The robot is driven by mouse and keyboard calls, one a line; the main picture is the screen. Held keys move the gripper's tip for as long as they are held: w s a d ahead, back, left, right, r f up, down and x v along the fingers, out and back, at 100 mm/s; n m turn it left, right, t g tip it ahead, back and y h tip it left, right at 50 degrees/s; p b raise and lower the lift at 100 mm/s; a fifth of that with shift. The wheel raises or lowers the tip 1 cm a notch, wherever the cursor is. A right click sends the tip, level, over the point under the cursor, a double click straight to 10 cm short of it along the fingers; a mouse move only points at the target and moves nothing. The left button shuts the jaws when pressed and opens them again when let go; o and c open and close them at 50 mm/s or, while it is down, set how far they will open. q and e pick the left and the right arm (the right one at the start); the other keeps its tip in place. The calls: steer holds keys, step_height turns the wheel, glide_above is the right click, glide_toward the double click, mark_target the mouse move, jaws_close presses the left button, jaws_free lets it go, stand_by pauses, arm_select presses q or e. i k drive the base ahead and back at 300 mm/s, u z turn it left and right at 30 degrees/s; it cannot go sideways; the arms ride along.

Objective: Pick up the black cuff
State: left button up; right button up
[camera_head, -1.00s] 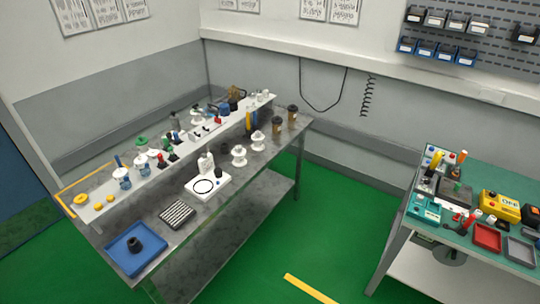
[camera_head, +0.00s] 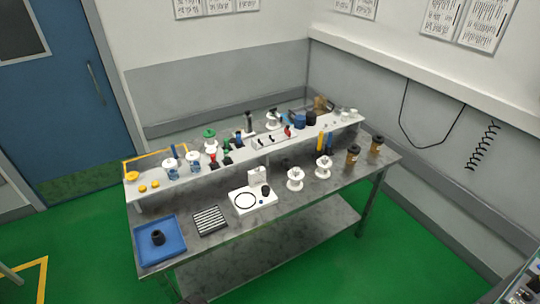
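A small black ring-shaped piece (camera_head: 158,238), which looks like the black cuff, sits in a blue tray (camera_head: 176,256) at the front left corner of the grey table. A smaller black cylinder (camera_head: 266,190) stands on a white device farther right. I cannot tell its exact kind at this size. Neither of my grippers is in view.
The grey table (camera_head: 330,189) carries a striped dark block (camera_head: 210,221), white spools (camera_head: 295,178) and brown cups (camera_head: 352,157). A raised white shelf (camera_head: 154,199) holds many small items. A blue door (camera_head: 75,100) stands behind left.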

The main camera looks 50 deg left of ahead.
mark_target(285, 164)
steer(key=u, duration=0.65)
steer(key=i, duration=1.15)
steer(key=u, duration=1)
